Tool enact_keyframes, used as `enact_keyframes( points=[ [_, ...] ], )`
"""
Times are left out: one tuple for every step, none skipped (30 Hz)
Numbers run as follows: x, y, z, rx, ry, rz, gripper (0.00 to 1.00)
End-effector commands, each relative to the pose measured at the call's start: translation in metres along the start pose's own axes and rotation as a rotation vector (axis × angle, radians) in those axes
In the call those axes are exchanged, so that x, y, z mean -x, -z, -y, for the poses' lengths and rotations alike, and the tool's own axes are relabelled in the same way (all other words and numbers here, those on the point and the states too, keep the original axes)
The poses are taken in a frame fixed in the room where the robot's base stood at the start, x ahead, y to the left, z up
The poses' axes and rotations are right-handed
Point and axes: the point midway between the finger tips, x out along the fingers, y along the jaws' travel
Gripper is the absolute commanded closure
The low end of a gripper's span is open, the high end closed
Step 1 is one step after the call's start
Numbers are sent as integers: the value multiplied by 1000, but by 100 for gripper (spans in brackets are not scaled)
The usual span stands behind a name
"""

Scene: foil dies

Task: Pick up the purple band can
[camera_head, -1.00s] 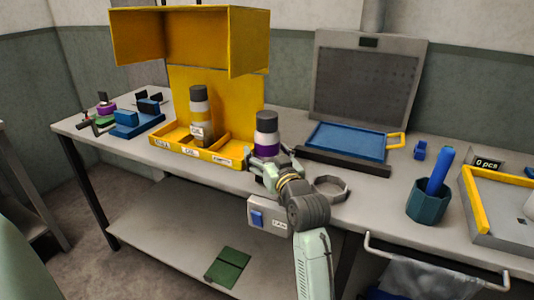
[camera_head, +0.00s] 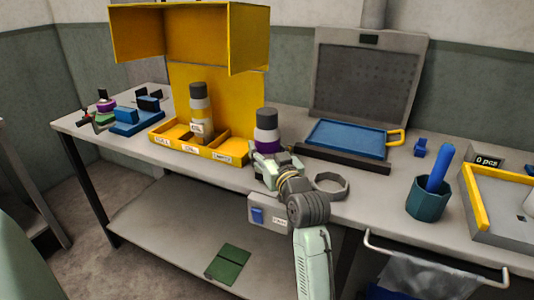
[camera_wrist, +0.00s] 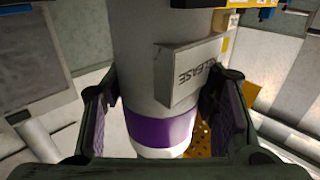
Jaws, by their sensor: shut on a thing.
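The purple band can (camera_head: 266,136) has a dark cap, a pale shoulder and a purple band. It looks upright at the front of the bench, right of the yellow caddy. My gripper (camera_head: 266,162) is around its lower part from the front and hides its base. In the wrist view the can (camera_wrist: 150,60) stands between the two fingers of my gripper (camera_wrist: 160,122), which are shut on it. A label plate reading RELEASE, upside down, shows beside the can. I cannot tell whether the can's base is clear of the bench.
A second dark-capped bottle (camera_head: 199,112) stands in the yellow caddy (camera_head: 208,154), close on the left. A grey ring (camera_head: 331,186) lies just right of my gripper. A blue tray (camera_head: 347,140) is behind it, and a teal cup (camera_head: 427,200) stands further right.

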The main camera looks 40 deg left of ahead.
Motion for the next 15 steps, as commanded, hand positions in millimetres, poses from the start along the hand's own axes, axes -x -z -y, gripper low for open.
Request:
enact_keyframes(
  points=[
    [0, 0, 0, 0, 0, 0, 83],
    [0, 0, 0, 0, 0, 0, 85],
    [0, 0, 0, 0, 0, 0, 88],
    [0, 0, 0, 0, 0, 0, 90],
    [0, 0, 0, 0, 0, 0, 92],
    [0, 2, 0, 1, 0, -4, 93],
    [0, 2, 0, 1, 0, -4, 93],
    [0, 2, 0, 1, 0, -4, 93],
    [0, 2, 0, 1, 0, -4, 93],
    [0, 2, 0, 1, 0, -4, 93],
    [0, 2, 0, 1, 0, -4, 93],
    [0, 2, 0, 1, 0, -4, 93],
    [0, 2, 0, 1, 0, -4, 93],
    [0, 3, 0, 1, 0, -4, 93],
    [0, 4, 0, 1, 0, -4, 93]
  ],
)
